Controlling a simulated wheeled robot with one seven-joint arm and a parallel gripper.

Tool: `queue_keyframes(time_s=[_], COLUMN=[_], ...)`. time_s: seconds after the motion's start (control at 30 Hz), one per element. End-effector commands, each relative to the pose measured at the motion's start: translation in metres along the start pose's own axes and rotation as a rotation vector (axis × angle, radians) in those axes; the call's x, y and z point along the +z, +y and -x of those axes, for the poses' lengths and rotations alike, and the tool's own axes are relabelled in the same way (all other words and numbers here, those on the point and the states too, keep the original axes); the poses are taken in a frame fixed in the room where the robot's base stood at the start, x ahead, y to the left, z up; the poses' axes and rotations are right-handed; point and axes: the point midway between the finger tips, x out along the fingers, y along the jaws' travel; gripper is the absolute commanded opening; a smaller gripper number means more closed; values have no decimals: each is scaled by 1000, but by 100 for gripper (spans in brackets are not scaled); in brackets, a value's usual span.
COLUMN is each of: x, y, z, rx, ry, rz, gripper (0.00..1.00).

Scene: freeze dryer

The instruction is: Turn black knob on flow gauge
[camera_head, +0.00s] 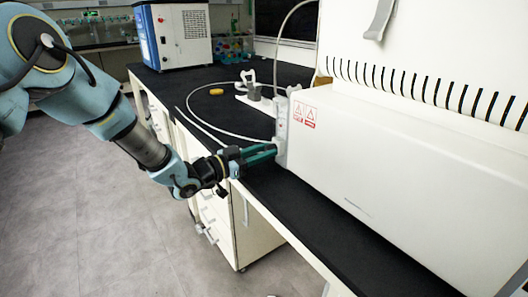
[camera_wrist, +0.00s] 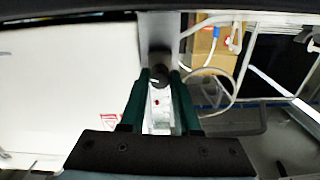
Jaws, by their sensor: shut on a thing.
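The flow gauge (camera_head: 281,128) is a narrow, pale upright piece at the left end of the big white machine. In the wrist view, the clear gauge body (camera_wrist: 159,112) shows between my fingers, with a small red mark on it. The black knob (camera_wrist: 159,74) is round and dark and sits between the fingertips in the wrist view. My gripper (camera_head: 272,152) reaches in from the left with green fingers, and it also shows in the wrist view (camera_wrist: 160,78). It is shut on the knob. The fingers hide the knob in the head view.
The white machine (camera_head: 400,180) with red warning labels fills the right side. A white hose (camera_head: 200,121) loops over the black benchtop (camera_head: 330,240). A yellow item (camera_head: 216,91) and a blue-white device (camera_head: 174,36) are farther back. The floor at left is clear.

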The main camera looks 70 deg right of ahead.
Motion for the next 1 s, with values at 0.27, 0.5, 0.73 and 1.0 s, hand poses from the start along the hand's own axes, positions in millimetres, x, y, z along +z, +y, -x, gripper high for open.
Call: queue_keyframes(time_s=[0.27, 0.5, 0.73, 1.0], x=[1, 1, 0, 0], y=[-1, -1, -1, 0], z=[1, 1, 1, 1], rx=[-1, -2, -2, -1], ry=[0, 1, 0, 1], rz=[100, 292, 512, 768], gripper=[0, 0, 0, 0])
